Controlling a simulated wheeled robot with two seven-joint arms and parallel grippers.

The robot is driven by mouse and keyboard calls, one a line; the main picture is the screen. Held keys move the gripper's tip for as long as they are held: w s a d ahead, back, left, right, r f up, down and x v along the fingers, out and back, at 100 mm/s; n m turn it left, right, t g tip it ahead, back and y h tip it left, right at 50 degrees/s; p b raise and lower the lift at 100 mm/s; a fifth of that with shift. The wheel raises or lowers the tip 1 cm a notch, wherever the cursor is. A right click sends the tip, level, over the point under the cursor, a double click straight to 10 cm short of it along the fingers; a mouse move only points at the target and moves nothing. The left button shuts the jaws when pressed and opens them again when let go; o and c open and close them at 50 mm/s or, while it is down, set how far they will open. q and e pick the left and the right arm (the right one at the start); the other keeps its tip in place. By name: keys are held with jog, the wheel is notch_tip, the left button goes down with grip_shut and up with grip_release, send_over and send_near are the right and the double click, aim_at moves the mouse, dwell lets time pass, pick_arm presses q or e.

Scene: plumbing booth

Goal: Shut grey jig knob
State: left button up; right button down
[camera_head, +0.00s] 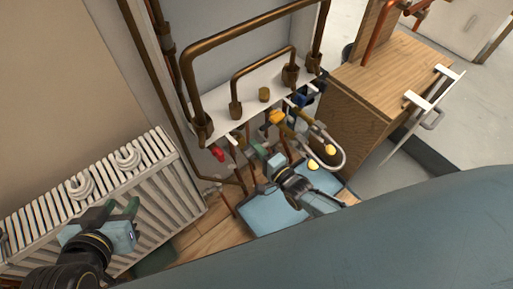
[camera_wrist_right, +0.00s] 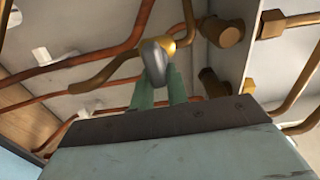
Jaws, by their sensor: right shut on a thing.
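A grey knob (camera_wrist_right: 155,58) shows in the right wrist view, on a brass fitting with a copper pipe running from it. The two green fingers of my right gripper (camera_wrist_right: 157,88) are closed at the knob, one on each side. In the head view my right gripper (camera_head: 265,165) reaches in among the pipes below the white shelf, and the knob is too small and crowded to make out there. My left gripper (camera_head: 122,209) is in front of the radiator, far from the knob, with its green fingers apart and nothing between them.
A white radiator (camera_head: 165,180) stands at the left. Copper pipes (camera_head: 240,40) rise from the white shelf (camera_head: 255,95). A red knob (camera_head: 218,154), yellow handle (camera_head: 277,117) and blue knob (camera_head: 299,98) are close by. A wooden cabinet (camera_head: 390,75) stands at the right.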

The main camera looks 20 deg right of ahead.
pick_arm(q)
jog(key=shift+w+d+r, duration=0.1)
jog(key=shift+w+r, duration=0.05)
jog(key=shift+r, duration=0.05)
pick_arm(e)
jog(key=shift+s+a+f, duration=0.25)
jog(key=shift+f, duration=0.05)
jog(key=c, duration=1.5)
grip_release()
jog(key=shift+o, duration=0.6)
jog(key=shift+w+r, duration=0.1)
jog(key=shift+r, duration=0.05)
jog(key=shift+d, duration=0.1)
